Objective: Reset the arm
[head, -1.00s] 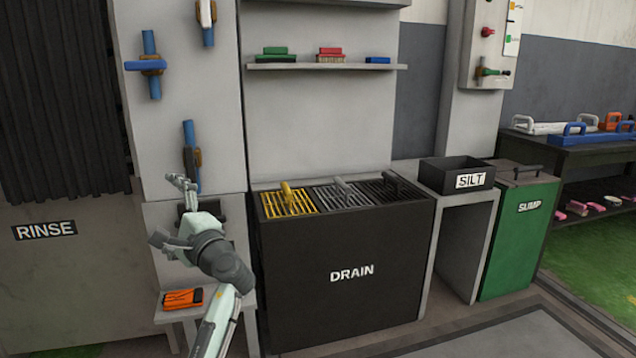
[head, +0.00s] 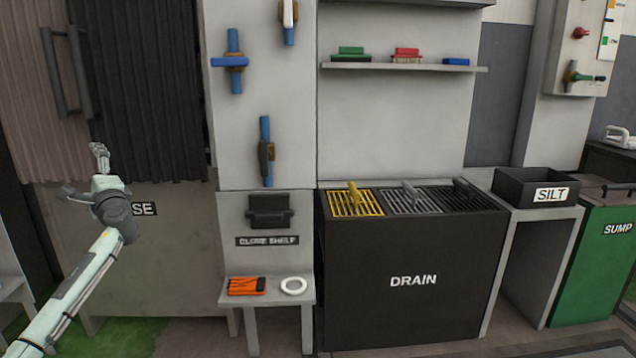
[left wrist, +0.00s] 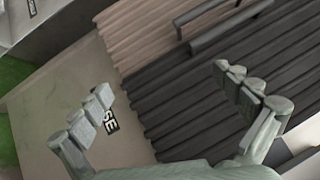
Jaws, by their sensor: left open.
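My left arm comes in from the lower left of the head view. Its gripper (head: 84,172) is raised in front of the rinse cabinet (head: 170,230), partly covering the RINSE label. In the left wrist view the two fingers (left wrist: 166,95) are spread wide with nothing between them. Behind them are the dark ribbed curtain (left wrist: 215,85) and part of the label. The fingers appear apart from the cabinet. My right gripper is in neither view.
A small shelf (head: 265,300) holds an orange item (head: 246,286) and a white ring (head: 293,286). The black DRAIN box (head: 415,290) carries yellow, grey and black grates. A silt tray (head: 530,188) and green sump bin (head: 592,260) stand at right. Bar handles (head: 66,72) are upper left.

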